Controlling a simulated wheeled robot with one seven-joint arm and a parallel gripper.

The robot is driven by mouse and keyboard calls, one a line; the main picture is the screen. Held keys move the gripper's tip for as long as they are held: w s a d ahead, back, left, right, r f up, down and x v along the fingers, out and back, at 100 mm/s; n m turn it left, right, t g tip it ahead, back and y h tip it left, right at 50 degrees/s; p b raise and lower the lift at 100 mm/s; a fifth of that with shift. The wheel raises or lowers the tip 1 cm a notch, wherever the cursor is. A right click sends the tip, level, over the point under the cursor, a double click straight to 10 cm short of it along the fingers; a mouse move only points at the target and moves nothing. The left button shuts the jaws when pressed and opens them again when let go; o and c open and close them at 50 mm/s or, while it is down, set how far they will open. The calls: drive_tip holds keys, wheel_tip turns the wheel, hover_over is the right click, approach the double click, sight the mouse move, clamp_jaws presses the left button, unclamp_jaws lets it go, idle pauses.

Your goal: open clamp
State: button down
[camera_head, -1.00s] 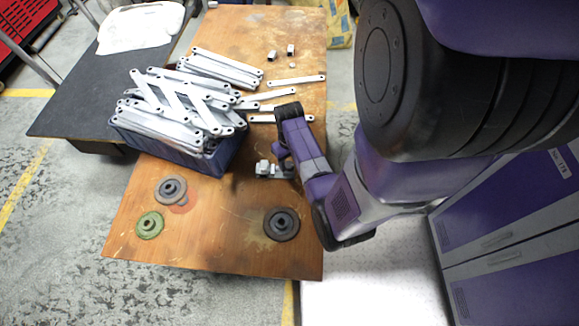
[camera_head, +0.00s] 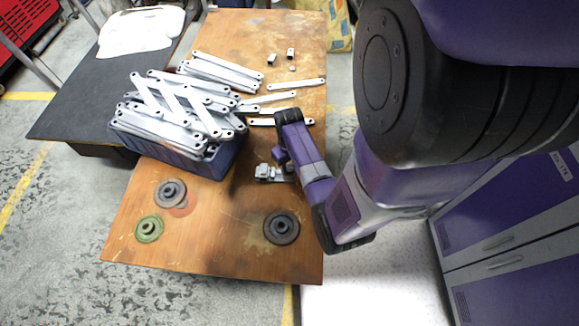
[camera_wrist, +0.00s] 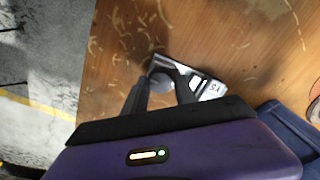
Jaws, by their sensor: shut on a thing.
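A small grey metal clamp (camera_head: 264,173) lies on the wooden table, right of the blue crate. In the wrist view the clamp (camera_wrist: 207,88) shows as a bright metal base just beyond my fingers. My gripper (camera_head: 281,157) reaches over it from the right. In the wrist view my gripper's two dark fingers (camera_wrist: 164,88) come down on a greyish part of the clamp and are shut on it, with a small gap between them. The fingers hide much of the held part, so I cannot tell the lever's exact angle.
The blue crate (camera_head: 222,161), heaped with galvanized brackets (camera_head: 165,128), stands left of my gripper. Loose brackets (camera_head: 270,98) lie behind it.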

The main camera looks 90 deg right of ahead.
drive_tip(key=shift+r, duration=0.1)
drive_tip(key=n+p, duration=0.1)
drive_tip(key=n, duration=0.1)
drive_tip(key=shift+r+n, duration=0.1)
drive_tip(key=shift+n, duration=0.2)
drive_tip(key=n+p, duration=0.2)
drive_tip(key=n, duration=0.3)
drive_tip(key=shift+n, duration=0.4)
drive_tip(key=n+p, duration=0.1)
drive_tip(key=n, duration=0.3)
drive_tip(key=shift+n+p, duration=0.35)
drive_tip(key=shift+n, duration=0.05)
drive_tip(key=n, duration=0.4)
drive_tip(key=shift+n+p, duration=0.3)
drive_tip(key=shift+n, duration=0.1)
drive_tip(key=c, duration=1.1)
unclamp_jaws()
drive_tip(key=shift+f, duration=0.2)
